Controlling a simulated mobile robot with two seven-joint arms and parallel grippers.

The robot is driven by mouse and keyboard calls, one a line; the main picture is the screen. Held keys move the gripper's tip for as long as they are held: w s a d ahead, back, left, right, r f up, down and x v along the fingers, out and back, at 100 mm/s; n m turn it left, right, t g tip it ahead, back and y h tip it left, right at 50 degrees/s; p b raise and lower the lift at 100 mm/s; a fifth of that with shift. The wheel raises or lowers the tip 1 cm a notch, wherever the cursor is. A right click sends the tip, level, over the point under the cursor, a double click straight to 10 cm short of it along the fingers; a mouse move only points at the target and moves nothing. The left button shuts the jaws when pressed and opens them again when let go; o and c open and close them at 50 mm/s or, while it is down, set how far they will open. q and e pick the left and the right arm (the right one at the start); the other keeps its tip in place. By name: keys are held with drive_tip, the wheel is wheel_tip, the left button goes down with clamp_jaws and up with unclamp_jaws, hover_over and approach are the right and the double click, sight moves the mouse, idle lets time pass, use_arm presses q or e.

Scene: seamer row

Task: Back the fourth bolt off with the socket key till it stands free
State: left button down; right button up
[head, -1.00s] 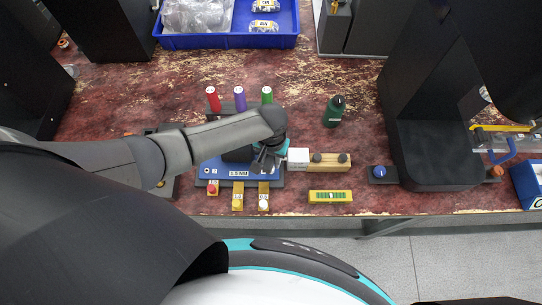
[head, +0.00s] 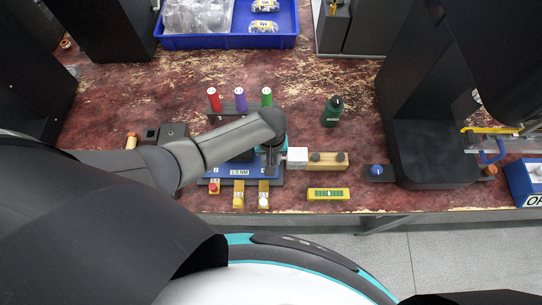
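My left gripper (head: 271,164) points down at the plate's right end, beside a white block (head: 297,155). Its fingertips are small and dark here, and I cannot tell whether they hold anything. My wrist and forearm cover much of the plate, and I cannot make out the bolts or the socket key. My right gripper is not in view.
Red (head: 214,99), purple (head: 240,99) and green (head: 266,97) handles stand behind the plate. A black machine (head: 430,150) bounds the right side.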

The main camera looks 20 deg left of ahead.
use_arm(q)
drive_tip(key=shift+s+f, duration=0.1)
drive_tip(key=shift+s, duration=0.1)
drive_tip(key=shift+s+n+p, duration=0.1)
drive_tip(key=shift+n+p, duration=0.45)
drive_tip(key=shift+n, duration=1.35)
drive_tip(key=shift+p, duration=0.4)
drive_tip(key=shift+r+p, duration=0.35)
drive_tip(key=shift+w+r, duration=0.1)
drive_tip(key=shift+w, duration=0.15)
drive_tip(key=shift+w, duration=0.1)
drive_tip(key=shift+r, duration=0.1)
